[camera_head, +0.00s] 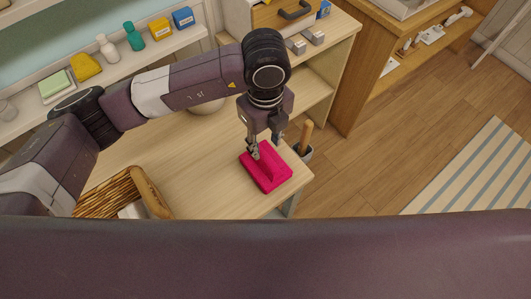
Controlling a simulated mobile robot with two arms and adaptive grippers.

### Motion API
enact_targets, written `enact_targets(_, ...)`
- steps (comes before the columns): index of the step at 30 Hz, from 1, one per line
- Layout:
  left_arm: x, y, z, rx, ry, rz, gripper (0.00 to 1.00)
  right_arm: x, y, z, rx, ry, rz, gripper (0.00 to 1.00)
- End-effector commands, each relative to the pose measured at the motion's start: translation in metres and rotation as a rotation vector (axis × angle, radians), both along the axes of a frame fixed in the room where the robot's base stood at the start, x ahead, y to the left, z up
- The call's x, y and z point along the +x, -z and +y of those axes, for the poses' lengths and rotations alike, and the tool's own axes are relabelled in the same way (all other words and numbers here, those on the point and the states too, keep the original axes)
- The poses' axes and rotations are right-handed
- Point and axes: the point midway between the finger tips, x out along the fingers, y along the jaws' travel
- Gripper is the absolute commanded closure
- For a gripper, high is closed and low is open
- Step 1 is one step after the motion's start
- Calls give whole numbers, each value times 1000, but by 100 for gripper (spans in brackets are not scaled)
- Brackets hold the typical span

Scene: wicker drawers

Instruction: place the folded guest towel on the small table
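The folded guest towel (268,175) is bright pink and lies on the small light-wood table (205,170), near its right front corner. A raised fold runs along the middle of the towel. My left gripper (265,148) points down at the towel's back part. Its fingertips are apart, with the raised fold between or just under them. I cannot tell whether they press on the cloth. My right gripper is not in view.
A wicker basket (106,196) stands at the table's left front. A dark pot (303,151) with a wooden handle is just right of the table. A shelf (118,66) with bottles and boxes runs along the back left. Floor is open at right, with a striped rug (480,172).

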Motion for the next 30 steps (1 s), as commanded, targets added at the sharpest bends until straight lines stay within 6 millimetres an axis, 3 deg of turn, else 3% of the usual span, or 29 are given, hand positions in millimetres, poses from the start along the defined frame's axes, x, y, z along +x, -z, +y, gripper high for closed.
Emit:
enact_targets(3,1,-20,-1,-2,1,-3,64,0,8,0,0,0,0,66)
enact_targets(9,0,-40,0,0,0,0,64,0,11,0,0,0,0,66)
enact_targets(30,0,-43,0,0,0,1,64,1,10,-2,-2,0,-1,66)
